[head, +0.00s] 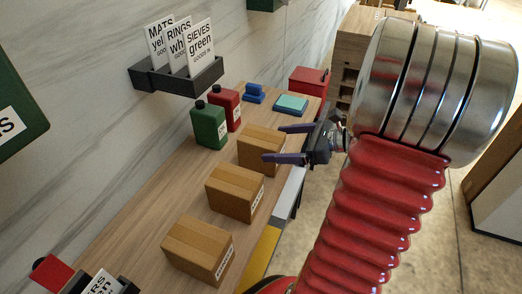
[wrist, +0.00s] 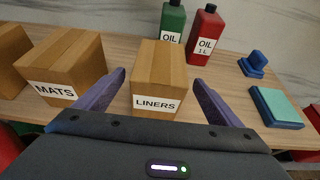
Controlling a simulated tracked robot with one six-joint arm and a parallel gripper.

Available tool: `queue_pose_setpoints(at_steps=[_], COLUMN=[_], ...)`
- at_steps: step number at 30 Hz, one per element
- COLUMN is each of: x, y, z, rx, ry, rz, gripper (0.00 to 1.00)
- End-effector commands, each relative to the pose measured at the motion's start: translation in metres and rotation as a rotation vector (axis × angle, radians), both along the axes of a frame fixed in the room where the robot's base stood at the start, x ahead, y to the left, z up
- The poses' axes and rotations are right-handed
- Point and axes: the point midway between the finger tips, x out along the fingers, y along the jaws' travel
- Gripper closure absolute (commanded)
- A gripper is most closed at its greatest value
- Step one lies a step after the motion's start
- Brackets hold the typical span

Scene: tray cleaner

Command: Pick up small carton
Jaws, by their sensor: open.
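Three small brown cartons stand in a row on the wooden bench. The far carton (head: 261,146) is between or just beyond the fingers of my gripper (head: 272,143) in the head view. In the wrist view this carton (wrist: 158,76) bears the label LINERS and stands ahead, between the two purple fingers of my gripper (wrist: 158,92), which are spread with gaps on both sides. The middle carton (head: 234,192) shows in the wrist view as the MATS carton (wrist: 62,70), to the left. The near carton (head: 198,247) is partly cut off in the wrist view (wrist: 8,68).
A green oil can (head: 208,126) and a red oil can (head: 226,107) stand behind the LINERS carton. A blue item (head: 254,93), a teal-topped blue block (head: 291,104) and a red box (head: 308,83) lie farther along. A card rack (head: 178,80) is on the wall.

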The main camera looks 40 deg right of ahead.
Motion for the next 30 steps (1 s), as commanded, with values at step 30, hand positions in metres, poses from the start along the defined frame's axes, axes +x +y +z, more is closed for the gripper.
queue_pose_setpoints(at_steps=[30], x=[0.049], y=[0.031], z=[-0.021], rx=[0.001], ry=[0.001], rz=[0.004], gripper=[0.12])
